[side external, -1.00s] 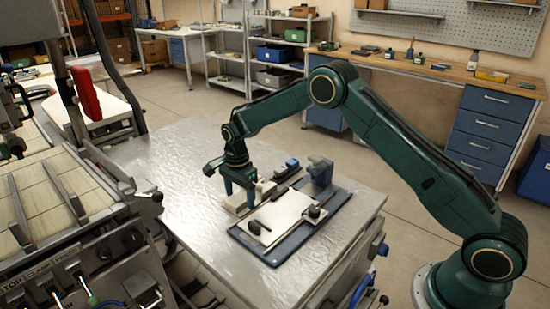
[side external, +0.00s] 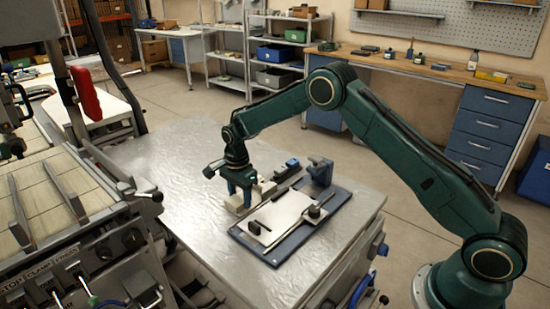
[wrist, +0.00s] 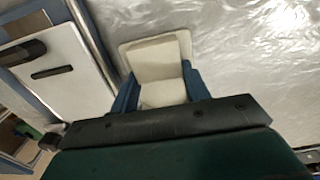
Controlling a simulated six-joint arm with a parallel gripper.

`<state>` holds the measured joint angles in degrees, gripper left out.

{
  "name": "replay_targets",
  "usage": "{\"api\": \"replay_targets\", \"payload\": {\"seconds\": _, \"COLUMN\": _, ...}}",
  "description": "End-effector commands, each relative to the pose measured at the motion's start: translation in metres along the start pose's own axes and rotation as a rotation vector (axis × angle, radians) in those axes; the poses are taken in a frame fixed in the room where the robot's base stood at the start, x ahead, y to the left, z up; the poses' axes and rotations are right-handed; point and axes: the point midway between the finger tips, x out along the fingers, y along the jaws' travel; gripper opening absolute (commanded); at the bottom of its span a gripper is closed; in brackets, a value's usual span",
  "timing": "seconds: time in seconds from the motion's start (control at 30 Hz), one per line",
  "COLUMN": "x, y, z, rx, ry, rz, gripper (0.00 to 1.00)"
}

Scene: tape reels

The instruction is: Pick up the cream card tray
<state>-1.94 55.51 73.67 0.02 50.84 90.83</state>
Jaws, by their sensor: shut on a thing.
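The cream card tray (wrist: 157,55) is a small pale block-like tray on the metal table. It stands upright in the wrist view between the two blue fingers of my gripper (wrist: 161,88). The fingers touch it on both sides and are shut on it. In the side view my gripper (side external: 239,198) points down over the tray (side external: 233,207), which is partly hidden by the fingers. I cannot tell whether the tray is clear of the table.
A blue base plate (side external: 274,257) with a white plate (side external: 284,211) and dark clamps lies beside the tray. A blue-grey block (side external: 320,170) stands at its back end. The metal tabletop (side external: 185,145) is clear to the left and behind.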

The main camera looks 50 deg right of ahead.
Motion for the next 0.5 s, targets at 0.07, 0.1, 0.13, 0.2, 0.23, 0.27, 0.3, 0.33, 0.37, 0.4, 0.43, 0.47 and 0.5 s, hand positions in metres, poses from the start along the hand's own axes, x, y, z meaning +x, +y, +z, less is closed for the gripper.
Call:
{"api": "replay_targets", "payload": {"seconds": 0.07, "x": 0.000, "y": 0.000, "z": 0.000, "rx": 0.000, "ry": 0.000, "rz": 0.000, "gripper": 0.19}}
{"api": "replay_targets", "payload": {"seconds": 0.1, "x": -0.001, "y": 0.000, "z": 0.000, "rx": 0.000, "ry": 0.000, "rz": -0.001, "gripper": 0.19}}
{"api": "replay_targets", "payload": {"seconds": 0.13, "x": -0.001, "y": 0.000, "z": 0.000, "rx": 0.000, "ry": 0.000, "rz": -0.001, "gripper": 0.19}}
{"api": "replay_targets", "payload": {"seconds": 0.2, "x": -0.002, "y": 0.000, "z": 0.000, "rx": 0.000, "ry": 0.000, "rz": -0.001, "gripper": 0.19}}
{"api": "replay_targets", "payload": {"seconds": 0.23, "x": -0.003, "y": 0.000, "z": 0.000, "rx": 0.000, "ry": 0.000, "rz": -0.001, "gripper": 0.19}}
{"api": "replay_targets", "payload": {"seconds": 0.27, "x": -0.005, "y": 0.000, "z": 0.000, "rx": 0.000, "ry": 0.000, "rz": -0.002, "gripper": 0.19}}
{"api": "replay_targets", "payload": {"seconds": 0.3, "x": -0.007, "y": -0.001, "z": 0.000, "rx": 0.000, "ry": 0.000, "rz": -0.002, "gripper": 0.19}}
{"api": "replay_targets", "payload": {"seconds": 0.33, "x": -0.009, "y": -0.001, "z": 0.000, "rx": 0.000, "ry": 0.000, "rz": -0.003, "gripper": 0.19}}
{"api": "replay_targets", "payload": {"seconds": 0.37, "x": -0.011, "y": -0.001, "z": 0.000, "rx": 0.000, "ry": 0.000, "rz": -0.003, "gripper": 0.19}}
{"api": "replay_targets", "payload": {"seconds": 0.4, "x": -0.015, "y": -0.001, "z": 0.000, "rx": 0.000, "ry": 0.000, "rz": -0.003, "gripper": 0.19}}
{"api": "replay_targets", "payload": {"seconds": 0.43, "x": -0.018, "y": -0.001, "z": 0.000, "rx": 0.000, "ry": 0.000, "rz": -0.003, "gripper": 0.19}}
{"api": "replay_targets", "payload": {"seconds": 0.47, "x": -0.021, "y": -0.001, "z": 0.000, "rx": 0.000, "ry": 0.000, "rz": -0.002, "gripper": 0.19}}
{"api": "replay_targets", "payload": {"seconds": 0.5, "x": -0.027, "y": -0.001, "z": 0.000, "rx": 0.000, "ry": 0.000, "rz": -0.004, "gripper": 0.19}}
